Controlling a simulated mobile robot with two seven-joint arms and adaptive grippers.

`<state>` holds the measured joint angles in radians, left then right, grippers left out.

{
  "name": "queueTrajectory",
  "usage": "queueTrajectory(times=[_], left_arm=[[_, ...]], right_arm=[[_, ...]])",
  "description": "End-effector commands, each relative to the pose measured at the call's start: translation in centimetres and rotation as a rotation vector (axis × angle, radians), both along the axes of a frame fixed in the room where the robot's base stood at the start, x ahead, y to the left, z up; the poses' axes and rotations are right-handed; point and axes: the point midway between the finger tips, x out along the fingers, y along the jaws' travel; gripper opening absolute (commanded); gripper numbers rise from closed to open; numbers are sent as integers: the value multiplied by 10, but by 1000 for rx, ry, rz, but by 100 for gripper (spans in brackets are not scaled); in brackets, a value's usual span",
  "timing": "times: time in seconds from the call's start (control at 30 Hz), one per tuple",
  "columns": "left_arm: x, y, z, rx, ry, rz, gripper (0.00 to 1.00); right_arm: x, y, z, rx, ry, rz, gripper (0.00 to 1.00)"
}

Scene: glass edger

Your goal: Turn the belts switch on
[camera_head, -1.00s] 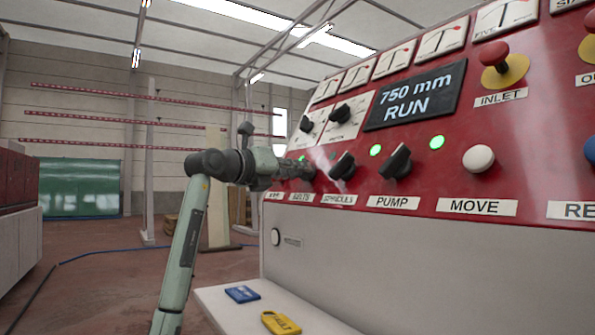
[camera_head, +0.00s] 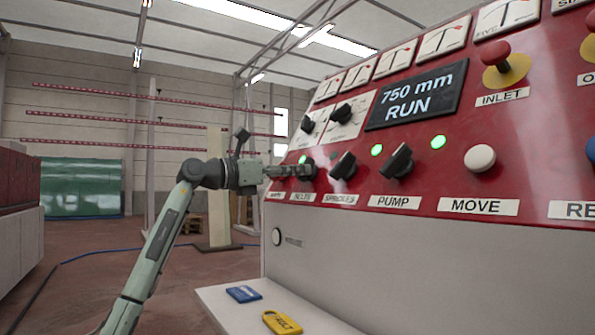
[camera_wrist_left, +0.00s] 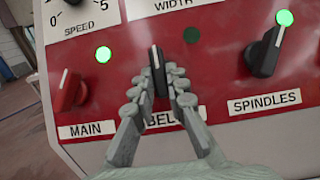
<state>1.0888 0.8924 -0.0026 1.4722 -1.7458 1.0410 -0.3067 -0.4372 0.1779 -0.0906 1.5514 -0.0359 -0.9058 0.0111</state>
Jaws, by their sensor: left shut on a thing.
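The belts switch (camera_wrist_left: 157,72) is a black knob with a pale line, above the partly hidden BELTS label (camera_wrist_left: 163,117) in the left wrist view. Its line points nearly straight up there. My left gripper (camera_wrist_left: 161,82) is shut on this knob, with one finger on each side. In the head view the left gripper (camera_head: 300,171) reaches the panel from the left, above the BELTS label (camera_head: 302,197), and mostly hides the knob. The lamp (camera_wrist_left: 191,35) up and right of the knob is dark green, unlit. My right gripper is not in view.
The red MAIN switch (camera_wrist_left: 70,91) is left of the gripper, its lamp (camera_wrist_left: 103,54) lit green. The black SPINDLES switch (camera_wrist_left: 263,52) is to the right, its lamp (camera_wrist_left: 285,18) lit. Blue (camera_head: 243,294) and yellow (camera_head: 281,322) tags lie on the ledge below. The display (camera_head: 416,94) reads RUN.

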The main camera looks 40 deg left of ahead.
Motion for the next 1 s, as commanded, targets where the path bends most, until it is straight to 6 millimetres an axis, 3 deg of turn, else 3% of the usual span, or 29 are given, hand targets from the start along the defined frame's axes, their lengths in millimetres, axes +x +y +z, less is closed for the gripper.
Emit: queueTrajectory(times=[0.5,1.0], left_arm=[[3,7,1,331,-135,-201,0],[5,7,1,441,-179,-266,0]], right_arm=[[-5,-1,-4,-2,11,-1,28],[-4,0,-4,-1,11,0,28]])
